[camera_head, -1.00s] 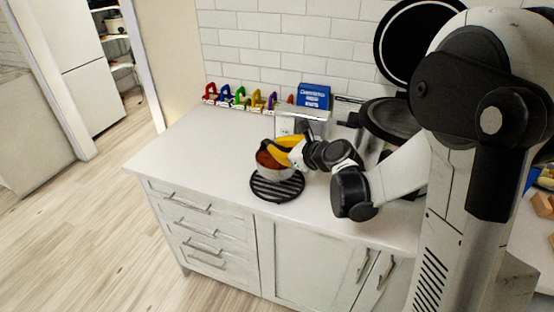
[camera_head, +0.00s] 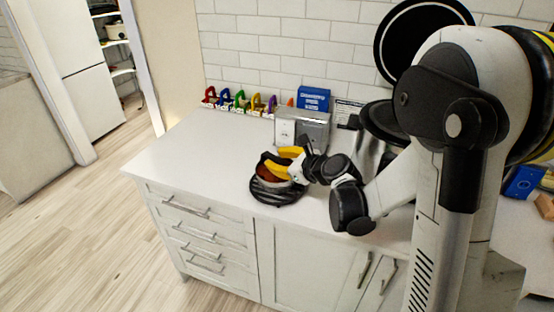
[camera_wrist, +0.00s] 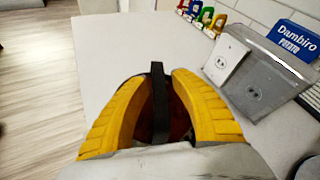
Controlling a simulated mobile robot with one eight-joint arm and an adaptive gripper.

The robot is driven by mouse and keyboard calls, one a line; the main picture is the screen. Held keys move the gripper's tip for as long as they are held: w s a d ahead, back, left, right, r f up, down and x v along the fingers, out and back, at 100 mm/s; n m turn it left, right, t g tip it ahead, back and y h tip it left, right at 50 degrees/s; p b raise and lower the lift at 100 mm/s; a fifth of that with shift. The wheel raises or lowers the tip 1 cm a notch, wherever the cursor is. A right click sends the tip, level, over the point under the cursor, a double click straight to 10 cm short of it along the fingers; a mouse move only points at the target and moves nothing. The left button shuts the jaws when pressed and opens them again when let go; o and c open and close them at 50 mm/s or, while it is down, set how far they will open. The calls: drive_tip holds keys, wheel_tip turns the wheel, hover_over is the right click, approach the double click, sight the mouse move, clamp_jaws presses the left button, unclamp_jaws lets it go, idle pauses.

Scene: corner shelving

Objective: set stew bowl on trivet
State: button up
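The stew bowl (camera_head: 271,173) shows its reddish-brown stew on the counter, close against the black striped trivet (camera_head: 277,192). Its lower part is hard to make out, so I cannot tell whether it stands level or tilted. My gripper (camera_head: 281,160) reaches in from the right, its two yellow fingers apart at the bowl. In the wrist view, brown shows between the fingers of my gripper (camera_wrist: 161,75), with a dark upright bar in the gap. I cannot tell what that bar is. The fingers and dark shapes hide much of the bowl.
A grey outlet box (camera_head: 304,130) and a blue box (camera_head: 313,98) stand behind, near the tiled wall. Several coloured padlock-like items (camera_head: 240,101) line the back. A dark pan (camera_head: 384,121) is at the right. The counter's left side (camera_head: 190,160) is clear.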

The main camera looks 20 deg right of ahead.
drive_tip(key=p+v, duration=0.3)
drive_tip(key=v, duration=0.9)
drive_tip(key=s+a+r+n+g+h, duration=0.1)
drive_tip(key=s+a+n+g+h, duration=0.1)
drive_tip(key=s+n, duration=0.7)
drive_tip(key=s+a+r+n+g+h, duration=0.2)
drive_tip(key=s+n, duration=0.8)
drive_tip(key=n, duration=0.8)
drive_tip(key=shift+s+n+g+h, duration=0.25)
drive_tip(key=shift+n+g+h, duration=0.05)
drive_tip(key=shift+g+h, duration=0.35)
drive_tip(key=shift+a, duration=0.15)
drive_tip(key=shift+f, duration=0.1)
